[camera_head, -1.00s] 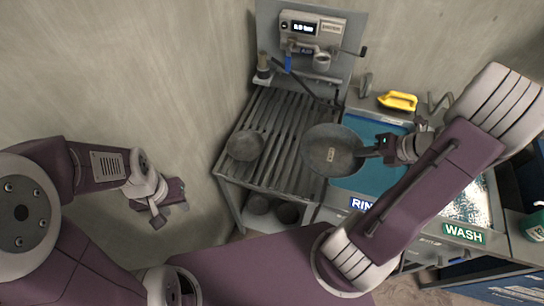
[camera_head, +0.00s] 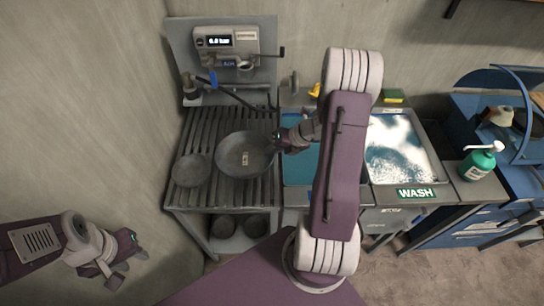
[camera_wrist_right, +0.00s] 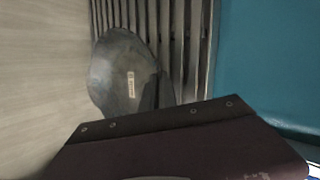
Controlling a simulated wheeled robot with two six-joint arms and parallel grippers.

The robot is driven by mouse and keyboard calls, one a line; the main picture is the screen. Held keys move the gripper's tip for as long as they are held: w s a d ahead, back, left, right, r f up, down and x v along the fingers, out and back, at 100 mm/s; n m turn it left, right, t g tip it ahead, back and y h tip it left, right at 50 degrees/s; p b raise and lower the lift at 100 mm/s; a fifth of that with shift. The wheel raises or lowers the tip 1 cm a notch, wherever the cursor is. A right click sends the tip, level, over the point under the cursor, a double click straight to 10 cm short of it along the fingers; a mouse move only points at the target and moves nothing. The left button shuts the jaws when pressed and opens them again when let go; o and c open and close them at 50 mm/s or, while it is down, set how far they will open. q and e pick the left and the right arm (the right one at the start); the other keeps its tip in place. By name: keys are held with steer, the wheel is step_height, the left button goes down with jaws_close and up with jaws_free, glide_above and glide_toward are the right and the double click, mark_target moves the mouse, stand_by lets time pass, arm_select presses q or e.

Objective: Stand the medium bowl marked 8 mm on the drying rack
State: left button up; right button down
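A round grey bowl (camera_head: 240,164) with a small pale label hangs over the slatted drying rack (camera_head: 225,112) in the head view. The label is too small to read. My right gripper (camera_head: 277,143) is shut on the bowl's right rim. The bowl also shows in the right wrist view (camera_wrist_right: 118,72), partly hidden by the dark gripper body. The bowl is tilted with its inside toward the head camera; I cannot tell whether it touches the slats. My left gripper (camera_head: 130,265) is empty at the lower left, away from the rack, its fingers apart.
A smaller grey bowl (camera_head: 190,171) leans at the rack's left front. More bowls (camera_head: 224,226) sit on the shelf below. A gauge panel (camera_head: 226,41) stands behind the rack. The blue rinse basin (camera_head: 298,170) and foamy wash basin (camera_head: 398,145) lie to the right.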

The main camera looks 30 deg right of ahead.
step_height(320, 180, down, 3)
steer(key=shift+f+b, duration=0.2)
steer(key=shift+b, duration=0.1)
steer(key=shift+f, duration=0.1)
steer(key=shift+f, duration=0.15)
steer(key=c, duration=1.7)
jaws_free()
